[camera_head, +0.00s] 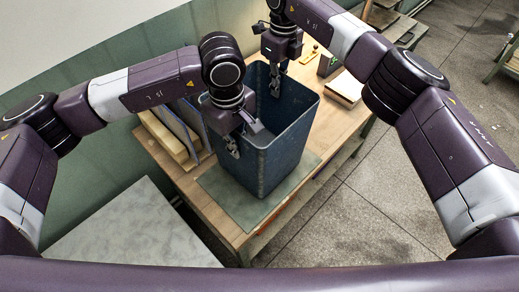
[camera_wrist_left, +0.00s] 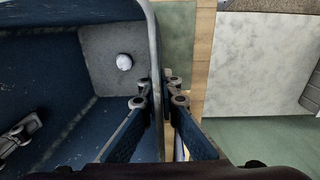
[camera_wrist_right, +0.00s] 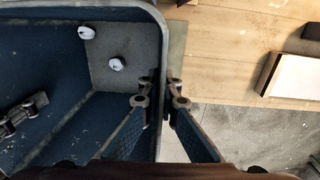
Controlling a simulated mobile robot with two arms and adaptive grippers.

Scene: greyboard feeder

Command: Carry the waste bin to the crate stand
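The waste bin (camera_head: 285,150) is a tall, dark blue, open-topped box standing upright on a grey-green mat (camera_head: 222,203) on a wooden table. My left gripper (camera_head: 233,148) is at its left wall, with one finger inside and one outside; in the left wrist view (camera_wrist_left: 158,88) the fingers close on the wall. My right gripper (camera_head: 276,86) straddles the far wall, and in the right wrist view (camera_wrist_right: 159,88) its fingers also pinch the wall. White balls (camera_wrist_right: 116,64) lie on the bin's floor. I cannot tell which surface is the crate stand.
Boards (camera_head: 168,137) stand on the table left of the bin. A cream-topped block (camera_head: 345,88) and a dark green box (camera_head: 328,64) lie at the back right. A pale marbled surface (camera_head: 135,230) is at the lower left. Speckled floor (camera_head: 395,200) on the right is clear.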

